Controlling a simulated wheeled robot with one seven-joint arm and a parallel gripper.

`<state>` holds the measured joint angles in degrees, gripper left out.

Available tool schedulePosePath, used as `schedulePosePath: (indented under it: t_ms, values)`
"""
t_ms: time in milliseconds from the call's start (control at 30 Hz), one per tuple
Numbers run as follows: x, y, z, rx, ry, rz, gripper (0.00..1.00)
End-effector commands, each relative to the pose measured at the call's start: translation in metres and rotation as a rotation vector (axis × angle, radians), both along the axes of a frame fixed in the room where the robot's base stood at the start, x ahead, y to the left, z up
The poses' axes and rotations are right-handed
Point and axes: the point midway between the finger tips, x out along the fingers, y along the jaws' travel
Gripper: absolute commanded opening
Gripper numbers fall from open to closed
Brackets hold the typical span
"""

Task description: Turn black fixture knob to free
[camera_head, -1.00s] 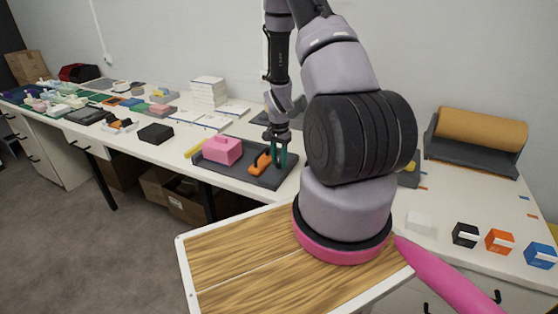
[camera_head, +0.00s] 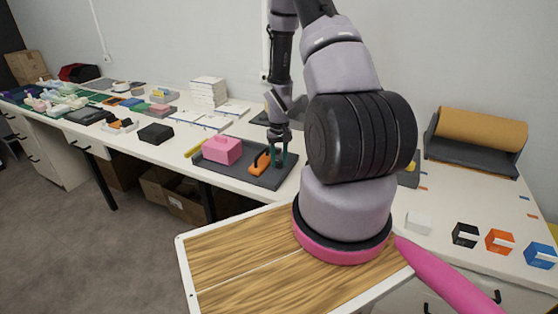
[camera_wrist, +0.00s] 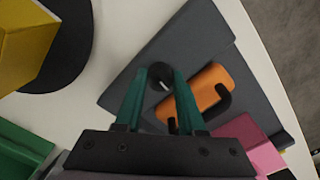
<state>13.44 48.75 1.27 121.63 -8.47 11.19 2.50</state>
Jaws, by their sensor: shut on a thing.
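A dark grey fixture plate (camera_head: 228,170) lies on the bench, with a pink block (camera_head: 222,150) at its left and an orange block (camera_head: 260,163) near its right. In the wrist view, a curved black piece (camera_wrist: 223,100) lies over the orange block (camera_wrist: 200,98). The black knob (camera_wrist: 160,74) stands beside the orange block, between my teal fingertips. My gripper (camera_head: 279,160) points down at the plate's right part and is shut on the knob. The fingers hide the knob's sides, and its marking cannot be read.
A black box (camera_head: 155,133) and a yellow bar (camera_head: 194,148) lie left of the plate. White stacked books (camera_head: 208,92) stand behind. Small black, orange and blue boxes (camera_head: 541,255) line the right bench. A yellow object (camera_wrist: 25,45) shows at the wrist view's upper left.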

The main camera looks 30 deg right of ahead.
Motion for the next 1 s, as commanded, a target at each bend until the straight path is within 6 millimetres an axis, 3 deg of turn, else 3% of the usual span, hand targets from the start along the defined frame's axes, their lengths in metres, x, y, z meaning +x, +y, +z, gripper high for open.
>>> schedulePosePath:
  t_ms: [300, 767, 800, 867, 1000]
  values:
    - [0.0008, -0.0002, 0.0005, 0.000, -0.002, 0.096, 0.00]
    - [0.0008, -0.0003, 0.0005, 0.000, -0.002, 0.109, 0.00]
    - [0.0008, -0.0003, 0.0005, 0.000, -0.002, 0.109, 0.42]
    - [0.0008, -0.0003, 0.0004, 0.000, -0.002, 0.109, 0.65]
    - [0.0005, -0.0002, 0.0003, 0.000, -0.001, 0.108, 0.69]
